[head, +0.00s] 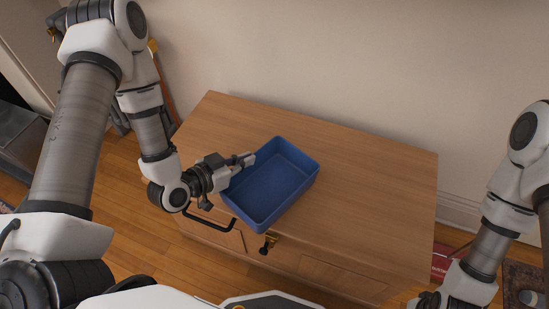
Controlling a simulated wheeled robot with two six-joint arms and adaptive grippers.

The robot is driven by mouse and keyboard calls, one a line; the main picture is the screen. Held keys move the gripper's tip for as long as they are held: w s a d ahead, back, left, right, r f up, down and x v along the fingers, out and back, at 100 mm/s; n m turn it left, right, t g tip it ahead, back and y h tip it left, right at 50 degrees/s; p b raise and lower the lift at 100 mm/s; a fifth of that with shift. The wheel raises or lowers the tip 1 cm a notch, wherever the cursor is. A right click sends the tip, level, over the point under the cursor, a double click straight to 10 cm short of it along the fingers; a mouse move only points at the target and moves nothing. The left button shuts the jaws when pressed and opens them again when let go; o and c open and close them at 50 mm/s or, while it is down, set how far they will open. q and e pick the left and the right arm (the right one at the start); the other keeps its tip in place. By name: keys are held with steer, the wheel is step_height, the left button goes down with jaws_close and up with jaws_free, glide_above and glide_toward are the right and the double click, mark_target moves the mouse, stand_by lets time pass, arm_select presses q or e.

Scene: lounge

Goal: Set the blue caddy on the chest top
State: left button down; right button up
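The blue caddy (283,205) is an open, empty rectangular tray. In the head view it is upright over the front-left part of the wooden chest top (370,185), with its near corner close to the front edge. I cannot tell whether its base touches the wood. My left gripper (246,160) is at the caddy's left rim, its fingertips overlapping the rim in the picture. Whether the fingers are closed on the rim is not clear. My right arm comes down at the right edge, and its gripper's fingers are not visible.
The chest top is bare to the right of and behind the caddy. A pale wall (340,60) stands behind. A red object (444,262) lies on the floor at right.

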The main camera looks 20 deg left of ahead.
mark_target(263, 147)
arm_select(q)
steer(key=w+d, duration=0.1)
steer(key=w, duration=0.1)
steer(key=w+d, duration=0.1)
steer(key=w, duration=0.2)
steer(key=w+d+f+b, duration=0.1)
steer(key=w, duration=0.1)
steer(key=shift+w+d, duration=0.2)
steer(key=shift+d, duration=0.05)
step_height(263, 147, down, 3)
steer(key=shift+f+b, duration=0.2)
steer(key=shift+b, duration=0.45)
steer(key=c, duration=1.8)
jaws_free()
steer(key=shift+r, duration=0.1)
steer(key=o, duration=0.5)
steer(key=shift+s, duration=0.1)
steer(key=p+v, duration=0.3)
steer(key=v, duration=0.8)
steer(key=shift+s+a+r, duration=0.1)
steer(key=shift+s+a, duration=0.1)
steer(key=shift+s, duration=0.15)
